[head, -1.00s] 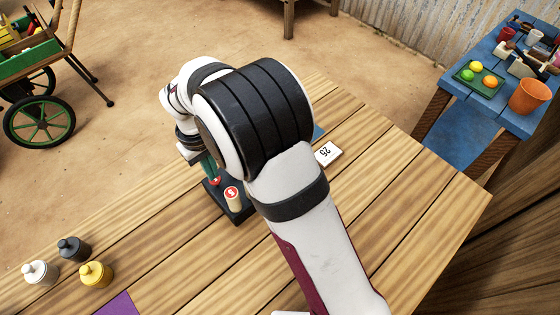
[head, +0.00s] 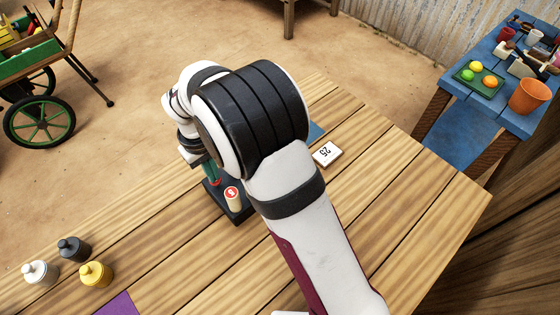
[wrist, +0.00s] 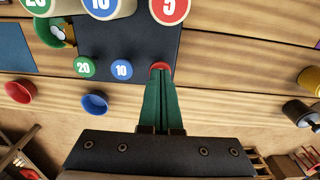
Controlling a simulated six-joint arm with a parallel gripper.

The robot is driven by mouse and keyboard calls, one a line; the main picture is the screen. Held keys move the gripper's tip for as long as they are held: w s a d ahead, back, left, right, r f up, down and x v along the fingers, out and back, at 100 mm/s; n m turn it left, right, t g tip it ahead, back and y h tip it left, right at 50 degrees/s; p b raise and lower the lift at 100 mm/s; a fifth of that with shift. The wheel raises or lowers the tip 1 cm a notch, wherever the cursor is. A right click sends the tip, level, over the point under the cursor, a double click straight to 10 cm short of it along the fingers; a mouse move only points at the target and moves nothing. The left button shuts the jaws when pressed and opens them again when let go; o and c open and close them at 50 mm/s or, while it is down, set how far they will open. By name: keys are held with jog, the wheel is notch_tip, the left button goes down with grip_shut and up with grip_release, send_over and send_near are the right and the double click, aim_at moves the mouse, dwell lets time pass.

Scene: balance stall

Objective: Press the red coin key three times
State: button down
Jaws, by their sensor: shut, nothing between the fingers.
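The red coin key (wrist: 159,66) is a small red disc at the edge of the dark board (wrist: 140,40), in line with the blue 10 key (wrist: 122,69) and green 20 key (wrist: 84,66). My gripper (wrist: 161,70) is shut and empty, its green fingertips over the red key and hiding part of it. I cannot tell whether they touch it. In the head view, the red key (head: 215,183) shows just below my green fingers, while my arm hides most of the board.
A red-topped 5 coin tube (head: 232,194) stands by the red key, with blue (wrist: 103,5) and green (wrist: 36,4) tubes along the board. Red (wrist: 18,92) and blue (wrist: 95,103) cups are nearby. A "25" card (head: 326,154) lies right of my arm.

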jog(key=shift+f, duration=0.45)
jog(key=shift+r, duration=1.35)
jog(key=shift+f, duration=0.1)
